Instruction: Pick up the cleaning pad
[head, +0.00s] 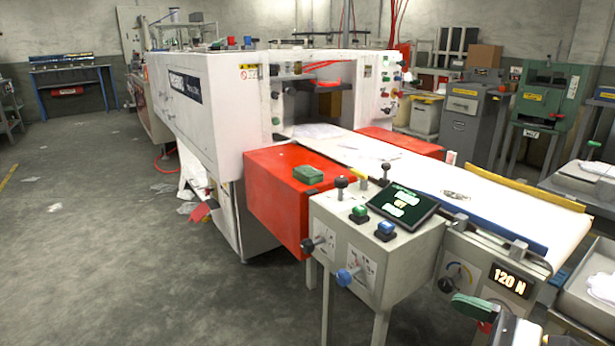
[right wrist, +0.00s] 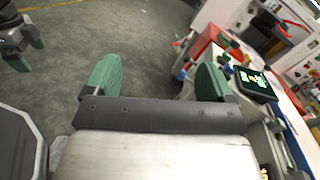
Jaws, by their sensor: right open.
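The cleaning pad appears to be the small green block (head: 308,174) lying flat on top of the red box-shaped cover (head: 272,200) beside the conveyor. I cannot pick it out surely in the right wrist view. My right gripper (right wrist: 156,82) is open, its two green fingers wide apart with nothing between them. In the head view, one of its green fingers (head: 472,308) shows at the lower right, well away from the pad. My left gripper (right wrist: 22,50) shows at the upper left of the right wrist view, with its fingers apart and empty.
A grey control box (head: 375,240) with knobs, buttons and a tilted screen (head: 404,204) stands in front of the red cover. The white conveyor belt (head: 450,182) runs behind it. The concrete floor (head: 120,260) at left is mostly open, with scattered paper near the machine.

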